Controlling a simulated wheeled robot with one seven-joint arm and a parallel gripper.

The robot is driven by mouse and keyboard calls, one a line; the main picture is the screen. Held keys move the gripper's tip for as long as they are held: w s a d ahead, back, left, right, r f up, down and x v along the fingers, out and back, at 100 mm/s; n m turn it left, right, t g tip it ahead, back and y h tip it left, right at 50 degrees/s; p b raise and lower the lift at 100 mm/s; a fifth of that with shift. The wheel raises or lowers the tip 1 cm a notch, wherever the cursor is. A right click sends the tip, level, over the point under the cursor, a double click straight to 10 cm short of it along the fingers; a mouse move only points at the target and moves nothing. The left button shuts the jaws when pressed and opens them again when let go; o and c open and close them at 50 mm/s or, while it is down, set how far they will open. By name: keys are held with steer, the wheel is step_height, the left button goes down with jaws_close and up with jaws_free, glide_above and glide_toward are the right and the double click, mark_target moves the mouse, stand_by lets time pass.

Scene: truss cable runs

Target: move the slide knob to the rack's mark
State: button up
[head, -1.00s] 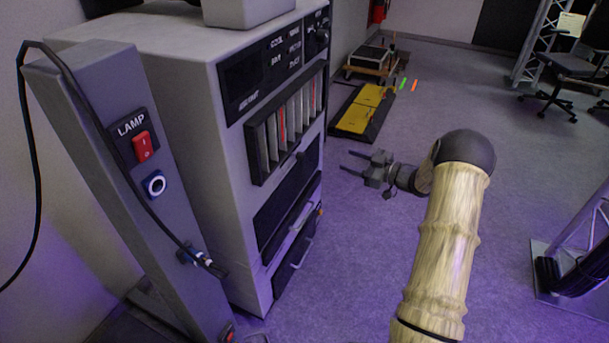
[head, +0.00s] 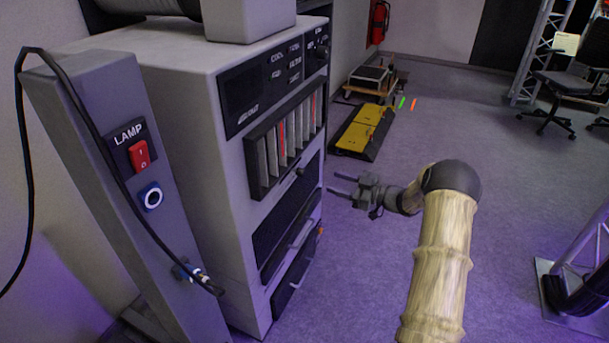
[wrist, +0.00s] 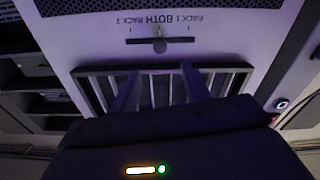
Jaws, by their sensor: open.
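The slide knob (wrist: 159,45) is a small grey peg on a dark horizontal slot in the pale cabinet face. The lettering above the slot in the wrist view is upside down: RACK 2 at left, BOTH in the middle, RACK 1 at right. The knob sits near the middle, by BOTH. In the head view the knob (head: 300,172) is a tiny dark stub below the louvres. My gripper (head: 336,183) is open and empty, its fingers pointing at the cabinet, apart from it. In the wrist view the fingers (wrist: 159,80) straddle the knob's line, over the louvres.
The grey cabinet (head: 190,120) has louvres (head: 285,140) above the knob and drawer handles below. A lamp post (head: 95,150) with a red switch and hanging cable stands at left. A yellow ramp (head: 362,130) lies beyond.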

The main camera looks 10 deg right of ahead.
mark_target(305, 173)
steer(key=b+x, duration=0.1)
steer(key=x, duration=1)
steer(key=shift+w+a, duration=0.15)
steer(key=shift+a, duration=0.1)
jaws_close()
